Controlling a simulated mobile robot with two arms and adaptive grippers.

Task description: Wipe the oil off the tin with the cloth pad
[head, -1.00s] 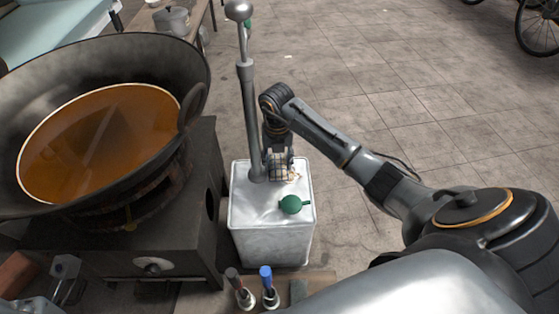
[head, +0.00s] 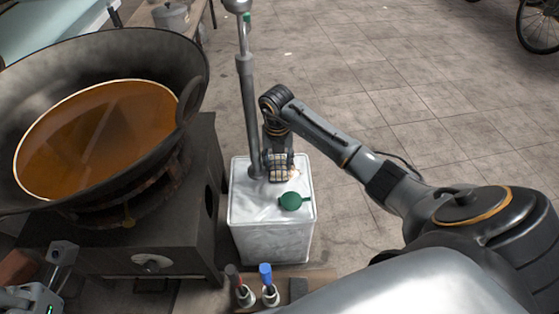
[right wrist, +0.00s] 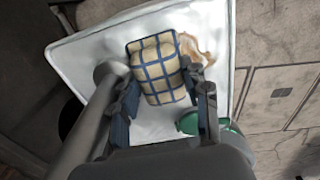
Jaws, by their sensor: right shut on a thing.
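The tin (head: 270,235) is a pale metallic box standing on the floor, with a green cap (head: 291,201) on its top. The cloth pad (right wrist: 158,70) is cream with blue checks. My right gripper (right wrist: 164,92) is shut on the pad, one finger on each side, over the tin's top; it also shows in the head view (head: 277,152). The pad appears to lie against the top. A brownish oil smear (right wrist: 198,48) shows beside the pad, partly hidden by it. My left gripper (head: 60,258) is at the lower left edge in the head view, its jaws unclear.
A grey metal pump pole (head: 248,110) rises from the tin's top, close beside my right gripper. A large wok of brown oil (head: 95,140) sits on a dark stove (head: 205,250) to the left.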

